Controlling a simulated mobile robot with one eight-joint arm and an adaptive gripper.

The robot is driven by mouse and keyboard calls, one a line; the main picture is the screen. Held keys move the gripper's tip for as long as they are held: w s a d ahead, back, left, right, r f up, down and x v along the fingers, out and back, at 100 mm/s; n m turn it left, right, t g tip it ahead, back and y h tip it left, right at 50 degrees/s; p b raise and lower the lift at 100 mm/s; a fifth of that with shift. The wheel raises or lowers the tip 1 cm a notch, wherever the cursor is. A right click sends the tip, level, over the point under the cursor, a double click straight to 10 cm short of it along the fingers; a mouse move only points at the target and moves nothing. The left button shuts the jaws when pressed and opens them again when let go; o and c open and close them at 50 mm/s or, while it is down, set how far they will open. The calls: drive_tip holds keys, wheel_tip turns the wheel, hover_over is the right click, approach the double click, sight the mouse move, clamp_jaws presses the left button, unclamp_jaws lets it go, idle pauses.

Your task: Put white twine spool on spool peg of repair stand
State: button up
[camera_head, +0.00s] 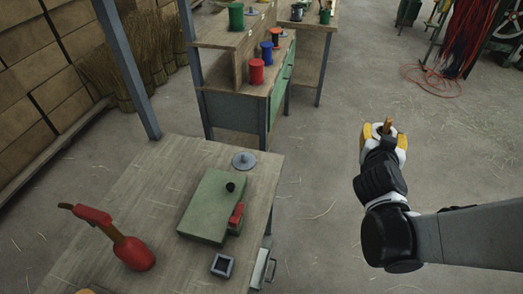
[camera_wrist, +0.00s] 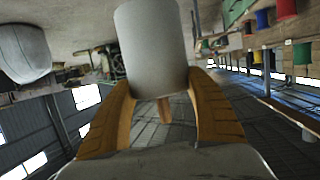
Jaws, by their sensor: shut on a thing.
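My gripper (camera_head: 384,142) is over the open floor right of the near table, with its yellow fingers around a thing that shows mostly as a brown wooden end from the head. In the wrist view my gripper (camera_wrist: 160,112) is shut on the white twine spool (camera_wrist: 152,45), a plain white cylinder with a short wooden end. On the near table a green block (camera_head: 205,206) carries a black knob and a red clamp. A round grey disc with a small upright peg (camera_head: 244,160) sits behind it. I cannot tell which of these is the repair stand's spool peg.
The near table (camera_head: 135,190) also holds a red-bodied tool (camera_head: 134,253) and a small square grey holder (camera_head: 222,265). A second bench beyond has red (camera_head: 257,72), blue (camera_head: 266,52) and green (camera_head: 236,16) spools. Red cords (camera_head: 467,40) hang at upper right. Floor between is clear.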

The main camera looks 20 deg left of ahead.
drive_tip(key=w+a+f+n+g+y+b, duration=0.1)
drive_tip(key=a+f+n+y, duration=0.15)
drive_tip(key=a, duration=0.75)
drive_tip(key=w+a+f+n+y+b, duration=0.1)
drive_tip(key=a+n+y, duration=0.15)
drive_tip(key=a, duration=0.65)
drive_tip(key=a+f+n+g+y+b, duration=0.1)
drive_tip(key=a+f+n+y, duration=0.15)
drive_tip(key=a, duration=0.75)
drive_tip(key=shift+m+y, duration=0.25)
drive_tip(key=shift+y, duration=0.3)
drive_tip(key=s+a+f+b, duration=0.1)
drive_tip(key=a+f+b, duration=0.1)
drive_tip(key=a+f, duration=0.1)
drive_tip(key=s+a+f+b, duration=0.1)
drive_tip(key=a+f+b, duration=0.2)
drive_tip(key=a+f, duration=0.1)
drive_tip(key=s+a+f+b, duration=0.1)
drive_tip(key=a+f+b, duration=0.1)
drive_tip(key=a+f, duration=0.2)
drive_tip(key=shift+s+a, duration=0.1)
drive_tip(key=shift+a, duration=0.35)
drive_tip(key=shift+r, duration=0.25)
drive_tip(key=o, duration=1.4)
drive_tip(key=shift+f, duration=0.15)
